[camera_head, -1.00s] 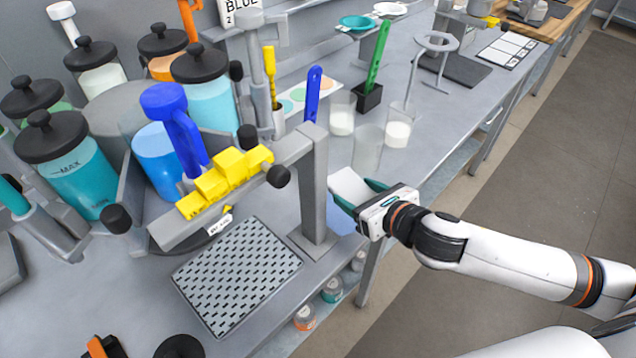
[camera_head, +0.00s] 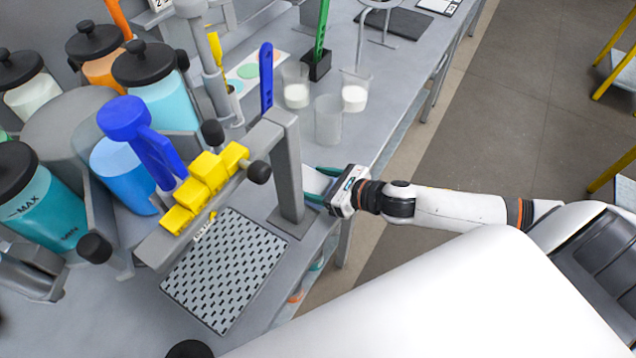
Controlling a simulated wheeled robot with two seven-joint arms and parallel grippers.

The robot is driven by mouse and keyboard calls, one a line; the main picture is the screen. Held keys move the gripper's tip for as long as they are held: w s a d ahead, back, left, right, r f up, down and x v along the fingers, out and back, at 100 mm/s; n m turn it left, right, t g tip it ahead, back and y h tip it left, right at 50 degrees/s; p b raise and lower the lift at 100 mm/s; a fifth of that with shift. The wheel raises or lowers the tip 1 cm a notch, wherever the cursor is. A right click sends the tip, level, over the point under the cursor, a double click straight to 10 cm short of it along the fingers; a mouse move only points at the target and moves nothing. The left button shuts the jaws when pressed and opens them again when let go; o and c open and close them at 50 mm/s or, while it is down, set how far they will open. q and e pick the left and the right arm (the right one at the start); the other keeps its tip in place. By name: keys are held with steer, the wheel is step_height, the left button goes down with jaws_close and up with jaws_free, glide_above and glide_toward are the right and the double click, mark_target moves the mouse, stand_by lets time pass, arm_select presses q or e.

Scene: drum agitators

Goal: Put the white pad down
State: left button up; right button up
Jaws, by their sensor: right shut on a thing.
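The white pad (camera_head: 314,182) is a pale flat piece just right of the grey stand's upright post. My right gripper (camera_head: 318,185), with teal fingers, is shut on it. The gripper reaches in from the right, near the bench's front edge. The post and fingers hide part of the pad. I cannot tell whether the pad touches the bench top (camera_head: 265,150) or is held just above it. My left gripper is not in view.
The grey stand (camera_head: 287,165) carries yellow blocks (camera_head: 207,180) and a blue paddle handle. A perforated grey plate (camera_head: 225,270) lies below its arm. Clear beakers (camera_head: 328,120) stand behind the gripper. Lidded drums (camera_head: 155,85) crowd the left. My large white body part covers the lower right.

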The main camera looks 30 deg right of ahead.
steer(key=shift+f, duration=0.4)
steer(key=shift+f, duration=0.15)
steer(key=o, duration=1)
steer(key=shift+r, duration=0.25)
steer(key=shift+s+d, duration=0.2)
steer(key=shift+b+v, duration=0.55)
steer(key=shift+v, duration=5.15)
